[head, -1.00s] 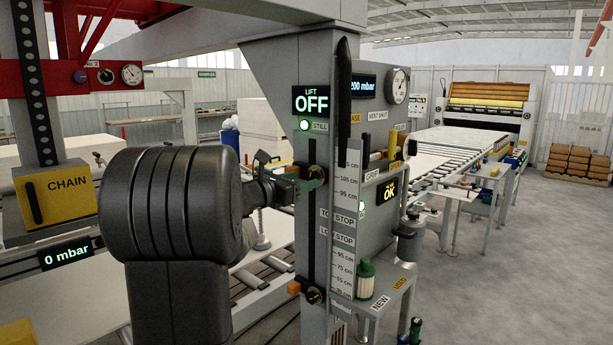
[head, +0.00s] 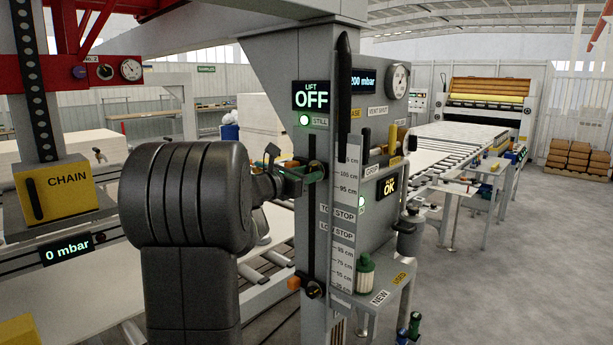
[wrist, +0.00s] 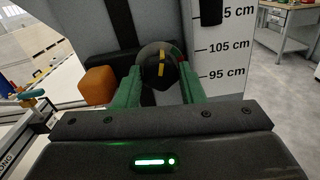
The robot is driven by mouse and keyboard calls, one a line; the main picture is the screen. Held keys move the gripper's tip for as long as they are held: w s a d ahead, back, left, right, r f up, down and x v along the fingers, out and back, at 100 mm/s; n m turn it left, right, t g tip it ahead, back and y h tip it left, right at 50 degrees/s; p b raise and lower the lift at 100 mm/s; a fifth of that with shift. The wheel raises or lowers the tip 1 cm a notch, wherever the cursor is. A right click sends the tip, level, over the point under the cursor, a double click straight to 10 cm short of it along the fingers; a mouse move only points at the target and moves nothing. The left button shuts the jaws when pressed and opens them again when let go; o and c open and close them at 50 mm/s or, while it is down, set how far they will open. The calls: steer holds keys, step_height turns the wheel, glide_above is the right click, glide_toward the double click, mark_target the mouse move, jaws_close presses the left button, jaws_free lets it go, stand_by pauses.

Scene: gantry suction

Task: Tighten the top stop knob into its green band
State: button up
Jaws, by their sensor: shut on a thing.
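The top stop knob (wrist: 158,66) is dark and round, with a yellow mark on its face. In the wrist view it sits between the two green fingers of my gripper (wrist: 160,85), which are shut on it. A bit of green and red band shows at the knob's upper right edge; how the yellow mark lines up with the green is hard to tell. The orange top stop block (wrist: 99,85) is just left of the knob. In the head view my gripper (head: 305,172) reaches the upper stop on the column slot, and the knob is mostly hidden there.
The height scale (head: 345,190) runs down the column right of the slot. The lower stop knob (head: 313,290) sits below on the same slot. The lift display (head: 311,97) reads OFF. A small shelf (head: 385,290) holds a green-capped bottle (head: 364,275).

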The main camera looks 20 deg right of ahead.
steer(key=m+b, duration=0.5)
steer(key=b, duration=0.2)
steer(key=shift+b, duration=0.3)
steer(key=o, duration=1)
steer(key=shift+a, duration=0.1)
steer(key=b+v, duration=0.1)
steer(key=v, duration=1.2)
steer(key=shift+s+a, duration=0.25)
steer(key=shift+a, duration=0.1)
